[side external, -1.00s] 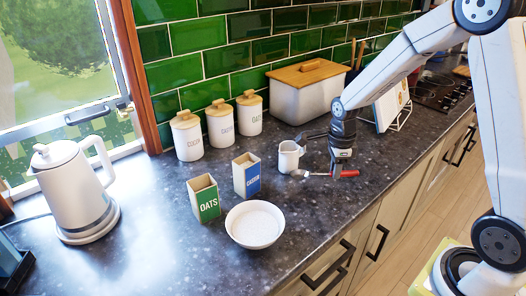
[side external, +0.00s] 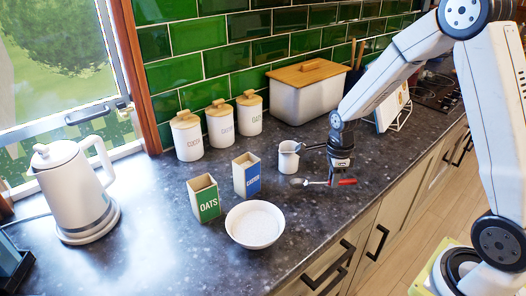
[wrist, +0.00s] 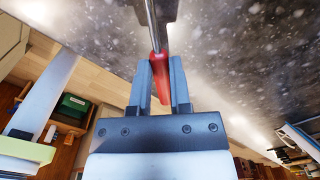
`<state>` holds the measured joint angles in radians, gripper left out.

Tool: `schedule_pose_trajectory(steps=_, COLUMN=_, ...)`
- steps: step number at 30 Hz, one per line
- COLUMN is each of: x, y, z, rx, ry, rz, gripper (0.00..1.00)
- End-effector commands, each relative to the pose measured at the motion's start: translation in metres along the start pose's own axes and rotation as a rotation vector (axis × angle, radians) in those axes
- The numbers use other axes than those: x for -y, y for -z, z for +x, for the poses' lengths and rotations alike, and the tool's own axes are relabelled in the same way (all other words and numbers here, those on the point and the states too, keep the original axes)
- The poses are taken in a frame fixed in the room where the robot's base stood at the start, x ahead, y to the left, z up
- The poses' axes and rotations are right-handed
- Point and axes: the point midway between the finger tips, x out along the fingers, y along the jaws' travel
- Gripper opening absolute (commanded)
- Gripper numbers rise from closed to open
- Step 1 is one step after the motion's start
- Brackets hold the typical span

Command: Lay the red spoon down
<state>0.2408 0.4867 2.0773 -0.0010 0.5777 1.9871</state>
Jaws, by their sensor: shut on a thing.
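The red spoon has a red handle (side external: 348,182) and a metal bowl (side external: 297,182) that points left in the side view. My gripper (side external: 336,183) is shut on the red handle, pointing down over the dark countertop (side external: 310,215). The wrist view shows the red handle (wrist: 160,75) between both fingers of my gripper (wrist: 161,62), with the metal stem running out past the top edge. The spoon looks roughly level and very low over the counter; I cannot tell whether it touches.
A small white jug (side external: 288,158) stands just behind the spoon's bowl. A white bowl (side external: 254,224), a green oats box (side external: 203,199) and a blue box (side external: 246,175) stand to the left. The counter in front of the spoon is clear up to its edge.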

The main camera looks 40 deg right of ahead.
Motion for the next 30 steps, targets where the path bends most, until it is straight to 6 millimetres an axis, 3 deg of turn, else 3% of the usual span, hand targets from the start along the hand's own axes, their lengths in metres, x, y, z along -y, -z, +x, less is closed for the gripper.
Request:
schedule_pose_trajectory(steps=15, x=0.0, y=0.0, z=0.032, rx=0.0, ry=0.0, rz=0.0, gripper=0.0)
schedule_pose_trajectory(steps=29, x=0.0, y=0.0, z=0.035, rx=0.0, ry=0.001, rz=0.0, gripper=0.0)
schedule_pose_trajectory(steps=30, x=0.0, y=0.0, z=0.035, rx=0.0, ry=0.001, rz=0.0, gripper=0.36)
